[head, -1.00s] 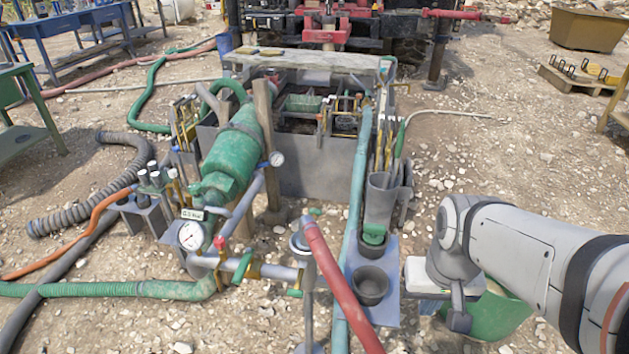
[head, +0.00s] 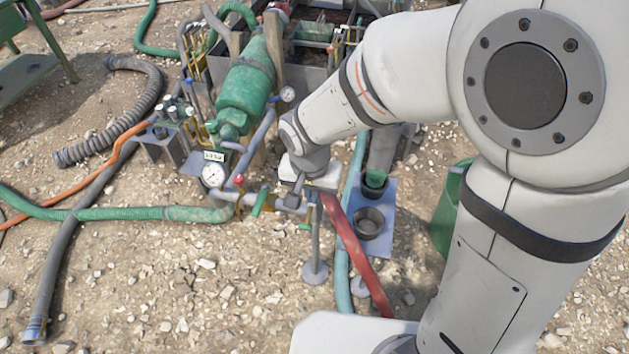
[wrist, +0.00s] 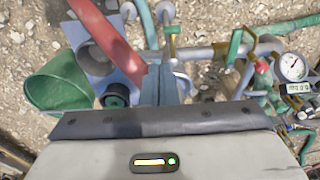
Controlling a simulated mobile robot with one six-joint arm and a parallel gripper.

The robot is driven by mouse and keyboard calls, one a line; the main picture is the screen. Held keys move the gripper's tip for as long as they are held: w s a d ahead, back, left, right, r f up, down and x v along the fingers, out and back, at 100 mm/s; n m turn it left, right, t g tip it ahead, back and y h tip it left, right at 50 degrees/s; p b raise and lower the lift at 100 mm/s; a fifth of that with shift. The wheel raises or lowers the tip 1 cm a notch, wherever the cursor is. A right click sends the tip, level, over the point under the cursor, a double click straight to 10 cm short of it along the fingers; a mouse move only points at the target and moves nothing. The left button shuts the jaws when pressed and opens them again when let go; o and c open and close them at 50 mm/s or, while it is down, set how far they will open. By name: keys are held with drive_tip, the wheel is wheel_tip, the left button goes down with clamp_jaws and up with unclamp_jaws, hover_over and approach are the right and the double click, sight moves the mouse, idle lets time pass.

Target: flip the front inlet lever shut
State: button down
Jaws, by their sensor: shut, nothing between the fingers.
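The inlet pipe (head: 238,196) runs across the front of the rig, level with the gauge. A green lever (head: 260,202) sits across this pipe; it also shows in the wrist view (wrist: 234,47). A smaller green handle on a brass stem (wrist: 173,29) stands nearer the fingers in the wrist view. I cannot tell for sure which of the two is the front inlet lever. My gripper (head: 293,201) is over the right end of the pipe, right of the green lever. Its fingers (wrist: 161,84) are shut and empty, pointing down, apart from the larger lever.
A round gauge (head: 213,175) and a red knob (head: 239,179) stand left of the levers. A red hose (head: 357,258) slopes down to the right, close to my gripper. A grey holder (head: 386,225) with a cup and a green tub (head: 450,205) are farther right.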

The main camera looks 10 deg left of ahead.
sight(305, 226)
drive_tip(key=shift+s+a, duration=0.2)
drive_tip(key=shift+a, duration=1)
drive_tip(key=shift+f, duration=0.1)
drive_tip(key=f+b, duration=0.1)
drive_tip(key=f, duration=0.3)
drive_tip(key=w+f+b, duration=0.1)
drive_tip(key=f, duration=0.8)
drive_tip(key=shift+w+d+f+b, duration=0.1)
drive_tip(key=shift+w+f+b, duration=0.25)
drive_tip(key=shift+f+b, duration=0.05)
